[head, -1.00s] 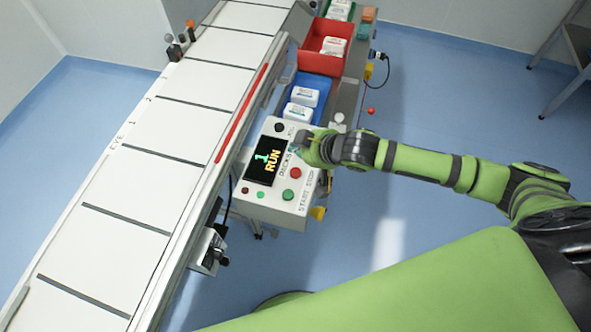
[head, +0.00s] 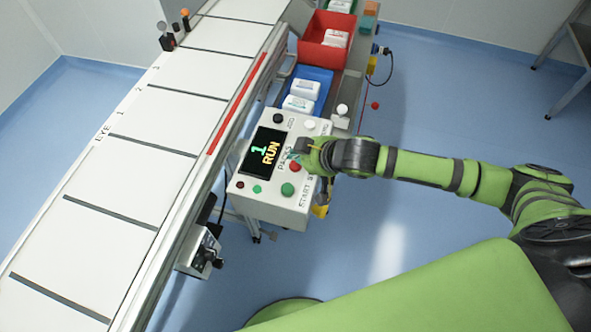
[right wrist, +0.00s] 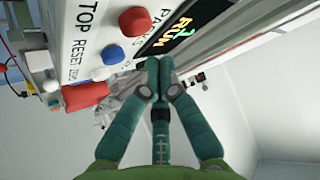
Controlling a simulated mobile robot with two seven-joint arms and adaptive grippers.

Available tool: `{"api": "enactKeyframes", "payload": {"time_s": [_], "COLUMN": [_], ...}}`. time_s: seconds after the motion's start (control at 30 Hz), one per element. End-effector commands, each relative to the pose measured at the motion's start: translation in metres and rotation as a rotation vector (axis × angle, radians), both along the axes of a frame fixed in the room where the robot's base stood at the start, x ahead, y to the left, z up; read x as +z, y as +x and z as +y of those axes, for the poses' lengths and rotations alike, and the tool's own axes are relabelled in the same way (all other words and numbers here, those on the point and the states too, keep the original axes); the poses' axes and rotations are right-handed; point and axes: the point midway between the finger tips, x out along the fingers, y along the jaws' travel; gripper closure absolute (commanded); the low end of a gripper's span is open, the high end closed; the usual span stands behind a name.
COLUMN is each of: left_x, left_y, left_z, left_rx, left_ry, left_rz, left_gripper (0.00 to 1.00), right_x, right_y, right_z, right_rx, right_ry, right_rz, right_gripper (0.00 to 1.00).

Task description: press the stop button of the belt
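The control box (head: 258,196) stands beside the belt (head: 150,130), and its display (head: 263,151) reads "1 RUN". The red stop button (head: 295,167) is on the box's sloped face, above a green start button (head: 288,189). My right gripper (head: 300,153) is over the panel just above the red button, partly hiding the buttons there. In the right wrist view its fingertips (right wrist: 155,70) are together and empty, and the red button (right wrist: 134,21) lies beyond them, apart. A blue reset button (right wrist: 112,55) is closer to the fingertips. My left gripper is not in view.
A blue bin (head: 318,78) and a red bin (head: 310,50) with white packs stand behind the box. A small dark device (head: 200,250) is mounted below the belt's near side. Open blue floor (head: 430,100) lies to the right.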

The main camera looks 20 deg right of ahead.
Motion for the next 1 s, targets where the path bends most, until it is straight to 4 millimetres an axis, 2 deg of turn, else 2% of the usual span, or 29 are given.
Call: {"api": "enactKeyframes", "payload": {"time_s": [0.03, 0.2, 1.0], "left_x": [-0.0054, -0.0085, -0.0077], "left_y": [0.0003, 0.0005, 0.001], "left_z": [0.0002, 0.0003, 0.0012], "left_rx": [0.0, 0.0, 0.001], "left_ry": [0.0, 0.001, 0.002], "left_rz": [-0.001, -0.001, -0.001], "left_gripper": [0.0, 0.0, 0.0], "right_x": [-0.0081, -0.0151, -0.0148], "right_y": [0.0001, 0.0004, 0.0004], "right_z": [0.0, 0.0, 0.0001], "right_rx": [-0.001, -0.001, 0.0], "right_ry": [0.001, 0.0, 0.0], "right_rz": [0.0, -0.002, -0.001], "right_gripper": [1.0, 1.0, 1.0]}}
